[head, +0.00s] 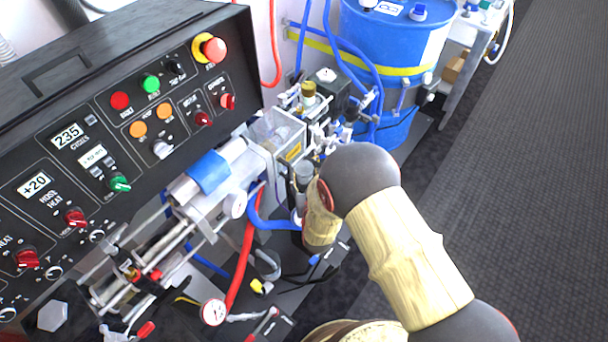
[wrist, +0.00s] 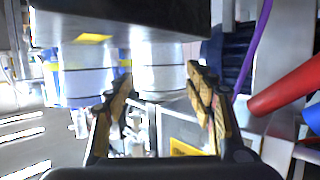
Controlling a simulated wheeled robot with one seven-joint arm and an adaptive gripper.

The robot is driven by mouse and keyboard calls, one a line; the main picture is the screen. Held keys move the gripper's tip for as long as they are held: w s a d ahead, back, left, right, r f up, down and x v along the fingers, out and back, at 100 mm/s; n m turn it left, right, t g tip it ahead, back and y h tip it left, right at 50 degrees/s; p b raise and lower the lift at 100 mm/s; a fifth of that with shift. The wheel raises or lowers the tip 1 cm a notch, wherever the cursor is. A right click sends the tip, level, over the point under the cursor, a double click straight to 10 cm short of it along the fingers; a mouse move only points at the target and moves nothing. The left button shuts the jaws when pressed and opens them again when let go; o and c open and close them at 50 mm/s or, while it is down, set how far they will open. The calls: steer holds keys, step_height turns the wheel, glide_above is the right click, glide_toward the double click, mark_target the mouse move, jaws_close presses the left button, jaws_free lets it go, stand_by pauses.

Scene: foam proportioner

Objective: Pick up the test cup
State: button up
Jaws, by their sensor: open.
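My gripper (wrist: 159,78) is open in the wrist view, with one dark-and-tan finger on each side. A pale cylinder with faint rings (wrist: 158,66), which looks like the test cup, shows between and beyond the fingertips. Its top is hidden by a dark block (wrist: 130,14). I cannot tell whether the fingers touch it; no grip shows. In the head view, a small grey translucent cup shape (head: 304,171) is beside the end of my arm, partly covered by it. My gripper's fingers are hidden there.
A black control panel (head: 120,130) with knobs and displays fills the left. A pump assembly with a red hose (head: 246,250) and blue hoses stands below it. A blue drum (head: 392,45) stands behind. A second banded cylinder (wrist: 88,78) is left in the wrist view. Open floor (head: 530,150) lies right.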

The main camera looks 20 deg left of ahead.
mark_target(303, 166)
steer(key=shift+b+x, duration=1.25)
steer(key=shift+x, duration=2.2)
steer(key=shift+a+r, duration=0.1)
steer(key=shift+r, duration=0.1)
steer(key=c, duration=1)
steer(key=shift+c, duration=0.3)
